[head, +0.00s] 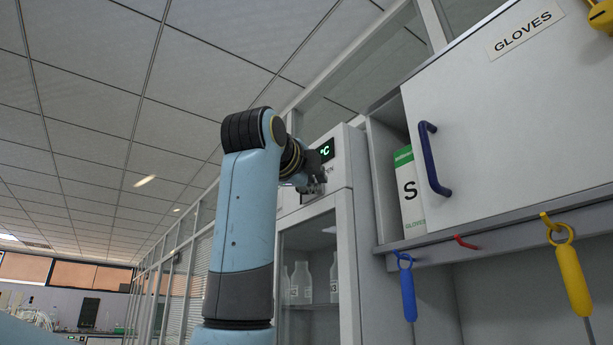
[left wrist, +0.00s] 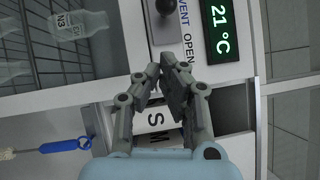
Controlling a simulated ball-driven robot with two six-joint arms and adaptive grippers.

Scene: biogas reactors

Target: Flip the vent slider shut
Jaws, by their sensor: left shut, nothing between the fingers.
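The vent slider (left wrist: 165,8) is a dark knob on a grey plate at the top edge of the left wrist view, partly cut off. The word VENT is printed beside it, with OPEN near the plate's lower end. My left gripper (left wrist: 167,80) is shut and empty, its fingertips below the plate in that view. I cannot tell whether they touch the panel. In the head view my left gripper (head: 313,187) is at the upper panel of the glass-doored cabinet (head: 345,225), below the green display (head: 326,151). There the slider is hidden. My right gripper is not in view.
To the right stand a glove box (head: 409,195) in an open shelf and a white GLOVES cupboard (head: 500,110) with a blue handle (head: 432,160). Blue (head: 407,290) and yellow (head: 572,280) handled tools hang below. Bottles (head: 300,283) stand behind the glass.

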